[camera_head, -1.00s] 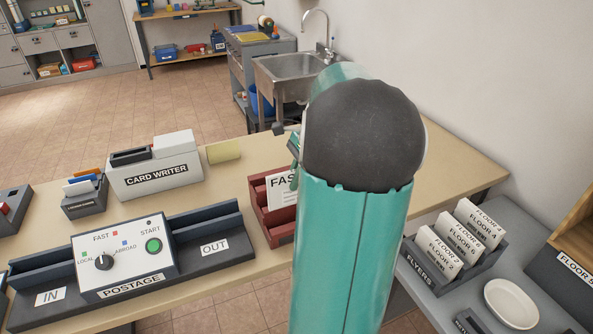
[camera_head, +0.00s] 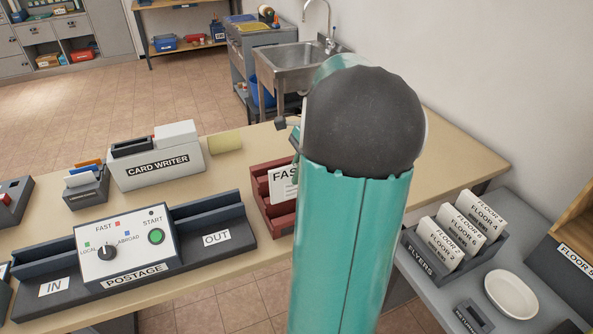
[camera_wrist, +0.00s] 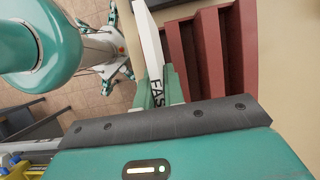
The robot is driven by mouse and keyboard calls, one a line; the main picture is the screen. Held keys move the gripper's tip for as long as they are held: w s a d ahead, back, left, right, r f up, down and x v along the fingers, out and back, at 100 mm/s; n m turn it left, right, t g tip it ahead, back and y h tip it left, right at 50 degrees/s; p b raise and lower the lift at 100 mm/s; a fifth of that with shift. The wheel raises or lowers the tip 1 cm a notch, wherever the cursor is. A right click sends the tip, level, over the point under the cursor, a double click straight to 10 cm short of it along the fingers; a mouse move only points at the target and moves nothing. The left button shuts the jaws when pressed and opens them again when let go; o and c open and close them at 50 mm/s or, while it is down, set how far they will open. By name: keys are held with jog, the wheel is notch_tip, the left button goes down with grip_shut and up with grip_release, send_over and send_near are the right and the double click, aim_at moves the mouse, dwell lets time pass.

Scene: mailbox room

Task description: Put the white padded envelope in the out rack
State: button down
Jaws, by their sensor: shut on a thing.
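A flat white piece marked "FAS…", which I take to be the white padded envelope (camera_wrist: 150,45), is between my gripper's (camera_wrist: 160,88) fingers in the wrist view. My gripper is shut on it. In the head view the envelope (camera_head: 284,182) shows its lettered face at the red slotted rack (camera_head: 272,208), partly hidden by my arm. In the wrist view it stands along the left side of the red rack (camera_wrist: 207,50); I cannot tell if it touches the rack. My gripper's fingers are mostly hidden behind my arm in the head view.
The postage machine (camera_head: 125,249), with IN and OUT trays, stands left of the rack. A card writer (camera_head: 157,165) and a yellowish pad (camera_head: 225,142) are behind. A flyers rack (camera_head: 450,255) and white dish (camera_head: 511,294) are on a grey surface at right.

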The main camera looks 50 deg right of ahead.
jog(key=shift+f, duration=0.1)
jog(key=shift+f, duration=2)
